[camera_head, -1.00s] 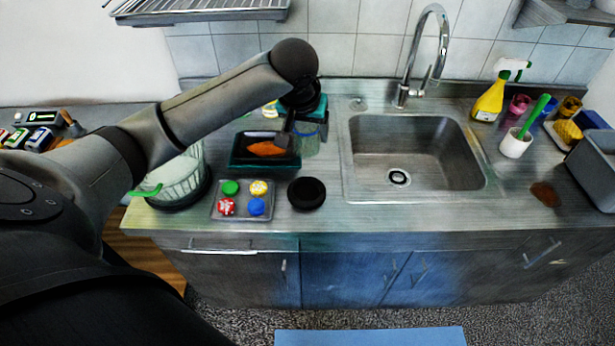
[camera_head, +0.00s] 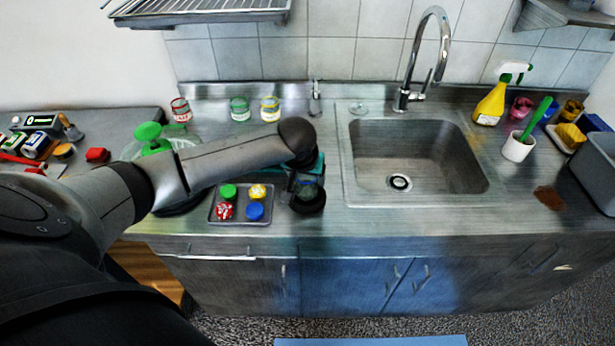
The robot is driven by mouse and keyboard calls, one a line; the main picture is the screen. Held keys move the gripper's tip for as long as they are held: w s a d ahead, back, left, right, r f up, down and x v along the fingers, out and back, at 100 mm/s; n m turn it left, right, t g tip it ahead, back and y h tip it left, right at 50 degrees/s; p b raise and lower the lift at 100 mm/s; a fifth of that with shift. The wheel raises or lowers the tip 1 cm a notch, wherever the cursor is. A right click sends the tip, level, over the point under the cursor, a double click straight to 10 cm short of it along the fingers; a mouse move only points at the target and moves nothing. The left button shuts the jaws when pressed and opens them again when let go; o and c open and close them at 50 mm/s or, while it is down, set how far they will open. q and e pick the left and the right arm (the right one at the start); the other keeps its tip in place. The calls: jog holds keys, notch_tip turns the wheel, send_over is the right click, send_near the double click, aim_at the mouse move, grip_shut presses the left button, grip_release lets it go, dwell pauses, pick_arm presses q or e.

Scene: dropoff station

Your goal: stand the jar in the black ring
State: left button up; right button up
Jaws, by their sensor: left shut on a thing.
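The black ring (camera_head: 308,208) lies on the steel counter, left of the sink and right of the small tray of lids. My left gripper (camera_head: 306,178) is directly over the ring, pointing down, and is shut on the glass jar (camera_head: 310,190). The jar looks upright, with its lower part at the ring. I cannot tell whether its base is seated inside or still slightly above. My arm and gripper hide the jar's upper part. My right gripper is not in view.
The grey tray (camera_head: 240,221) holds green, yellow, red and blue lids close left of the ring. Several jars, including a green-labelled one (camera_head: 240,108), stand along the back wall. The sink (camera_head: 415,160) is to the right. Counter in front is clear.

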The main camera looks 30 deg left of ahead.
pick_arm(q)
jog(key=shift+f, duration=0.1)
jog(key=shift+f, duration=0.4)
jog(key=shift+f, duration=0.1)
jog(key=o, duration=1.4)
jog(key=shift+r, duration=0.2)
jog(key=p+v, duration=0.2)
jog(key=v, duration=1)
jog(key=shift+r, duration=0.45)
